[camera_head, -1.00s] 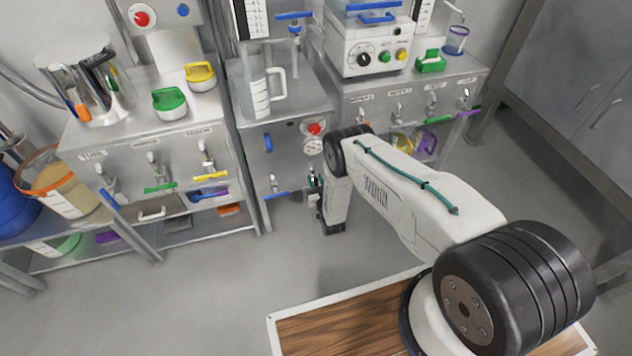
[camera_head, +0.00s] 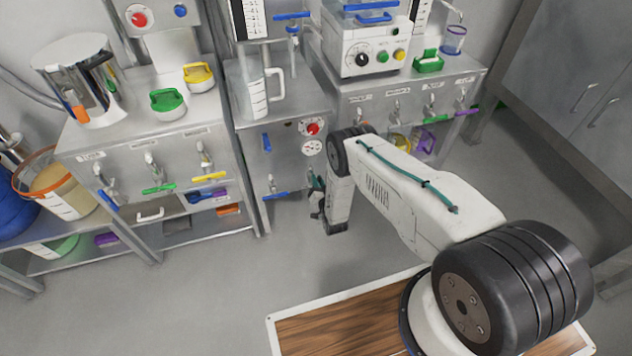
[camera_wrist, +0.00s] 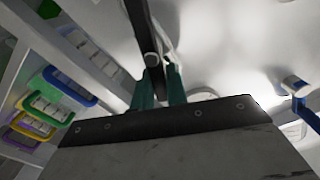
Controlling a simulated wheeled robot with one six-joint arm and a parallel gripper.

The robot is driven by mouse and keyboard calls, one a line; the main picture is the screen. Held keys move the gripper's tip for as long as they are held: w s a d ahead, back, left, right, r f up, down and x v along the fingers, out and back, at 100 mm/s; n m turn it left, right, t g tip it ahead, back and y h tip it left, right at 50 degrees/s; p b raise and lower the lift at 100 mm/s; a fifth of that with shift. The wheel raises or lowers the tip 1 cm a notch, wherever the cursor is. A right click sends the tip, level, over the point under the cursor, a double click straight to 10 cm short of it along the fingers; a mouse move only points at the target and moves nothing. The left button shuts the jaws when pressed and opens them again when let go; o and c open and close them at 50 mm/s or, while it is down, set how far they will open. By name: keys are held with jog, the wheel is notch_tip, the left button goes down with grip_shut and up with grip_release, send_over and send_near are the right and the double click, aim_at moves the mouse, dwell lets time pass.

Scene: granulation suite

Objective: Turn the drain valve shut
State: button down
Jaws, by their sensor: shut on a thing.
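My gripper (camera_wrist: 160,78) shows two green fingers in the wrist view, shut on a dark lever (camera_wrist: 139,25). A round grey pivot (camera_wrist: 151,60) sits by the fingertips. The lever seems to be the drain valve's handle, but its label is not visible. In the head view my gripper (camera_head: 317,188) is low in front of the middle cabinet (camera_head: 290,165), partly hidden by my arm. The lever's grip point is hidden there.
A blue-handled valve (camera_wrist: 296,88) is at the wrist view's right. The floor in front is clear.

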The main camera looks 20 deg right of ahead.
jog(key=m, duration=0.2)
jog(key=d+m, duration=0.1)
jog(key=shift+f+m, duration=0.3)
jog(key=shift+m, duration=0.1)
jog(key=m, duration=0.3)
jog(key=f+m, duration=0.1)
jog(key=m, duration=0.2)
jog(key=d+f+m, duration=0.1)
jog(key=m, duration=0.2)
jog(key=shift+f, duration=0.2)
jog(key=shift+m, duration=0.3)
jog(key=c, duration=1.4)
grip_release()
jog(key=shift+s, duration=0.15)
jog(key=s, duration=0.7)
jog(key=shift+s, duration=0.3)
